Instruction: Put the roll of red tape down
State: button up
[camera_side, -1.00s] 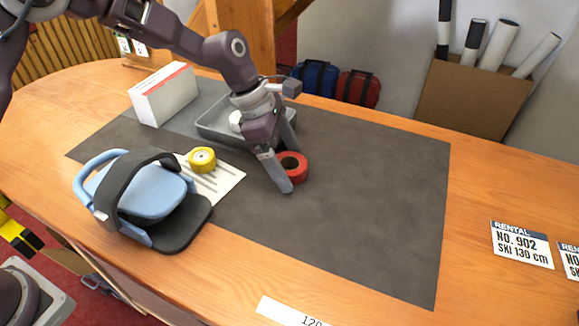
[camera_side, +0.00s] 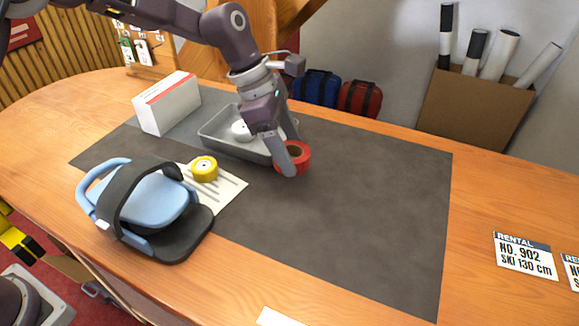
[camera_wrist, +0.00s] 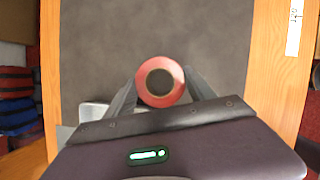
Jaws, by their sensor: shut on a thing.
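The roll of red tape (camera_side: 304,158) is between the two fingers of my gripper (camera_side: 289,157), which is shut on it over the dark mat (camera_side: 350,205). The roll is just right of the grey tray (camera_side: 222,148). In the wrist view the red roll (camera_wrist: 160,103) shows its round face and dark centre hole, with a finger of my gripper (camera_wrist: 161,80) against each side. The near finger hides part of the roll in the side view. I cannot tell for sure whether its underside touches the mat.
A yellow tape roll (camera_side: 204,169) sits on a striped white sheet (camera_side: 228,184). The mat's right half is clear. A rental card (camera_side: 525,256) lies farther right.

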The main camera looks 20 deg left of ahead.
aim_at(299, 151)
notch_tip(299, 151, up, 4)
jog(key=shift+w+f, duration=0.1)
jog(key=shift+f, duration=0.15)
jog(key=shift+w+a+r, duration=0.35)
jog(key=shift+w+a, duration=0.25)
jog(key=w+a, duration=0.7)
jog(key=a, duration=0.1)
jog(key=f, duration=0.6)
jog(key=a+f, duration=0.1)
jog(key=f, duration=0.2)
jog(key=shift+w, duration=0.35)
jog(key=shift+f, duration=0.15)
jog(key=o, duration=1.6)
jog(key=shift+c, duration=0.2)
